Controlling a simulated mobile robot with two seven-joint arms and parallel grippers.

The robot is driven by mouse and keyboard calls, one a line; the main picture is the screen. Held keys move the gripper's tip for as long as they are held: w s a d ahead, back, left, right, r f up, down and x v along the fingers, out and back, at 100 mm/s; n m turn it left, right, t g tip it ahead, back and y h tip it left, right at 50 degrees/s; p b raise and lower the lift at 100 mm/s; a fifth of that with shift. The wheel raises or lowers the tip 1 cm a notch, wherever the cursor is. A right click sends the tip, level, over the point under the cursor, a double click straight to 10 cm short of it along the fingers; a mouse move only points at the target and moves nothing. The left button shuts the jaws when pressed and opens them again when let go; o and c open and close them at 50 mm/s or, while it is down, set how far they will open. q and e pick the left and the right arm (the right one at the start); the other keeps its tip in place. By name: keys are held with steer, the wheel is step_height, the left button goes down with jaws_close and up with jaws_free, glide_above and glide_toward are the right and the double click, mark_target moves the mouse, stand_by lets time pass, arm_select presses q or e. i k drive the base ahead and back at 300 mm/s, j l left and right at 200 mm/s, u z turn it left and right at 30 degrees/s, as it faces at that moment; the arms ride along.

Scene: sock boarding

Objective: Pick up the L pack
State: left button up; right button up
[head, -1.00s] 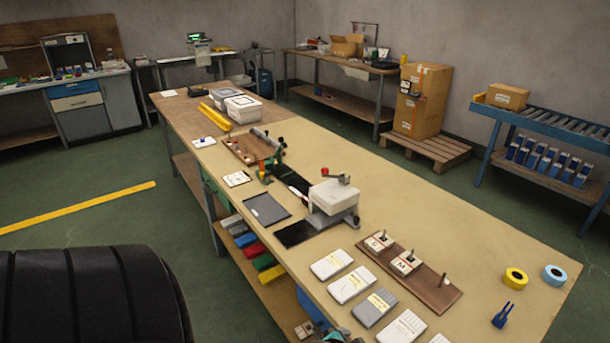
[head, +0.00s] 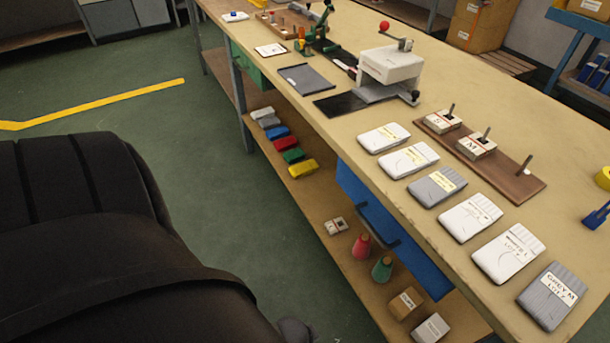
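A row of flat packs lies along the near edge of the table. A white pack (head: 509,252) near the right end has a label that seems to end in L, but the print is small. A grey pack (head: 553,295) beside it reads GREY M. Further up the row are a white pack (head: 471,217), a grey pack (head: 437,186) and two white packs (head: 408,160) (head: 383,137); I cannot read their labels surely. Neither of my grippers is in view.
A wooden peg board (head: 520,184) behind the packs carries blocks marked S (head: 438,121) and M (head: 477,147); its last peg is bare. A white press (head: 390,66) stands further back. A similar small block (head: 336,226) lies on the lower shelf, near cones and boxes.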

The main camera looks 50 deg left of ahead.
mark_target(333, 227)
steer(key=j+u, duration=0.25)
steer(key=u, duration=0.25)
steer(key=i+j+u, duration=0.15)
steer(key=u, duration=0.35)
steer(key=i+j+z, duration=0.1)
steer(key=i+j, duration=0.3)
steer(key=i+j+z, duration=0.15)
steer(key=i+j, duration=0.25)
steer(key=j, duration=0.25)
steer(key=z, duration=1.7)
